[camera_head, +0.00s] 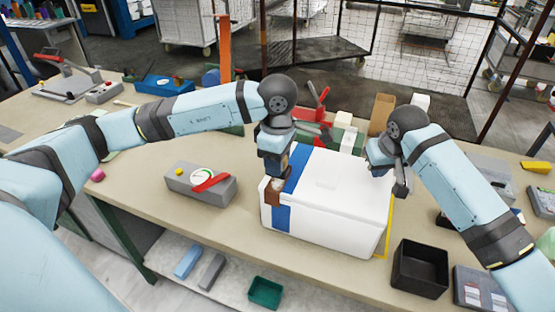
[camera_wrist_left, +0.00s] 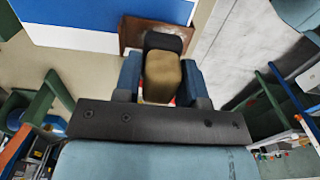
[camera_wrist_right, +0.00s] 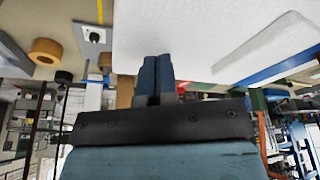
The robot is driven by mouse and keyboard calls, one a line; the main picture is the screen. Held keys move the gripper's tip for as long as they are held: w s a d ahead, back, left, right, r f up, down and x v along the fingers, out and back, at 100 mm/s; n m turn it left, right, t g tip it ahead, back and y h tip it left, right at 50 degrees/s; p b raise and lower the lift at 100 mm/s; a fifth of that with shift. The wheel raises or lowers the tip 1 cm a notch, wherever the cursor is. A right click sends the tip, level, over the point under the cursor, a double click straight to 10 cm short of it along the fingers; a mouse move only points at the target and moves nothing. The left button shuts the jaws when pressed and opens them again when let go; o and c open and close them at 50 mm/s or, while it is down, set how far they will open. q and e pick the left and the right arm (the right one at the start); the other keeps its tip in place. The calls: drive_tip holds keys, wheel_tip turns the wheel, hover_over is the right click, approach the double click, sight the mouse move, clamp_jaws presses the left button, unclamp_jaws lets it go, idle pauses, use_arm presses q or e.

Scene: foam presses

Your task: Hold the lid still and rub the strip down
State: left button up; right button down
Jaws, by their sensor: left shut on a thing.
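A white box with a white lid (camera_head: 335,172) stands near the table's front edge. A blue strip (camera_head: 281,218) runs over its left part and down the front; it also shows in the left wrist view (camera_wrist_left: 85,14). My left gripper (camera_head: 274,168) is shut on the tan handle (camera_wrist_left: 162,78) of a rubbing tool with a brown plate (camera_head: 272,190). The tool is at the box's left end, beside the strip; contact is unclear. My right gripper (camera_head: 385,172) is at the lid's right side, its fingers (camera_wrist_right: 155,75) together and empty, over or touching the white surface.
Red and green equipment (camera_head: 318,105) and a brown block (camera_head: 381,112) stand behind. The table's front left is mostly clear.

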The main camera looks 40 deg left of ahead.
drive_tip(key=shift+s+f, duration=0.15)
drive_tip(key=shift+f, duration=0.65)
idle(2.5)
use_arm(q)
drive_tip(key=shift+s, duration=0.15)
drive_tip(key=shift+s+d, duration=0.2)
drive_tip(key=shift+s, duration=0.5)
drive_tip(key=shift+s+d, duration=0.15)
drive_tip(key=shift+s, duration=0.5)
drive_tip(key=shift+f, duration=1.3)
drive_tip(key=shift+w, duration=0.15)
drive_tip(key=shift+w+a, duration=0.25)
drive_tip(key=shift+w, duration=0.8)
drive_tip(key=shift+w+a, duration=0.25)
drive_tip(key=shift+w, duration=0.8)
drive_tip(key=shift+r, duration=0.1)
